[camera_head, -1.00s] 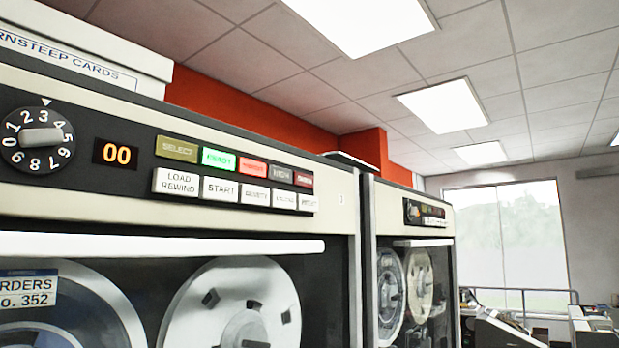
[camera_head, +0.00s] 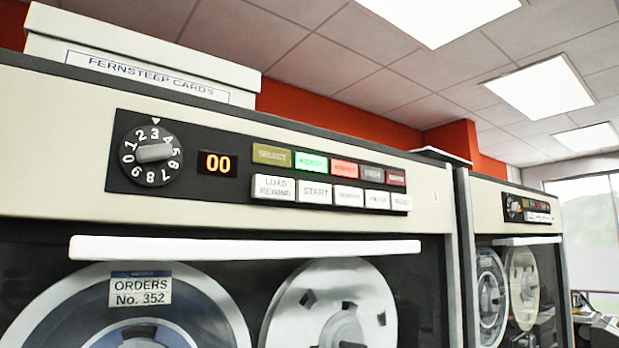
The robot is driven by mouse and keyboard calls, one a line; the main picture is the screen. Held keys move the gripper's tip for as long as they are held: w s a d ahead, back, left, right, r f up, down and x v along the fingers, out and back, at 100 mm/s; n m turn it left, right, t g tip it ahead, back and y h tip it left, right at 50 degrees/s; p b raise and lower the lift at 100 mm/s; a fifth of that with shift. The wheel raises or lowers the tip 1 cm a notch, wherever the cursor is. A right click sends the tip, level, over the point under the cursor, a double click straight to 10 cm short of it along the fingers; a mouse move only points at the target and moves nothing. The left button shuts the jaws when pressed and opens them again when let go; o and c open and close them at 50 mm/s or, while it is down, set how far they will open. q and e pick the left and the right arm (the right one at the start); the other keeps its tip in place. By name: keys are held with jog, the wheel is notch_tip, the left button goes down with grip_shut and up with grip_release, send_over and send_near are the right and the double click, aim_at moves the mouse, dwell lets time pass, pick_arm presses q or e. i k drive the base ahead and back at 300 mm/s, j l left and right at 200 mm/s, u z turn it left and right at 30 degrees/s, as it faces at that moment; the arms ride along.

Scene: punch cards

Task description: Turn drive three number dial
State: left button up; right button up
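A round black number dial (camera_head: 150,155) with a grey knob sits at the left end of the control panel on the nearest tape drive (camera_head: 45,110). White digits ring the dial, and a small white pointer is above it. The 3 stands near the pointer. To its right an orange display (camera_head: 217,163) reads 00. Neither of my grippers is in view.
Lit indicators and white buttons (camera_head: 315,192) run right of the display. A white bar (camera_head: 245,248) crosses above two tape reels (camera_head: 335,305). A box labelled Fernsteep Cards (camera_head: 150,65) lies on top. A second drive (camera_head: 512,225) stands to the right.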

aim_at(149, 156)
jog(key=l+u, duration=0.1)
jog(key=u, duration=0.3)
jog(key=l+u, duration=0.15)
jog(key=u, duration=0.2)
jog(key=l+u, duration=0.15)
jog(key=u, duration=0.25)
jog(key=k+l+u, duration=0.15)
jog(key=l, duration=0.2)
jog(key=l+u, duration=0.2)
jog(key=l, duration=0.15)
jog(key=k+l+u, duration=0.35)
jog(key=l, duration=0.25)
jog(key=k+l, duration=0.2)
jog(key=l, duration=0.15)
jog(key=k+l, duration=0.2)
jog(key=l, duration=0.15)
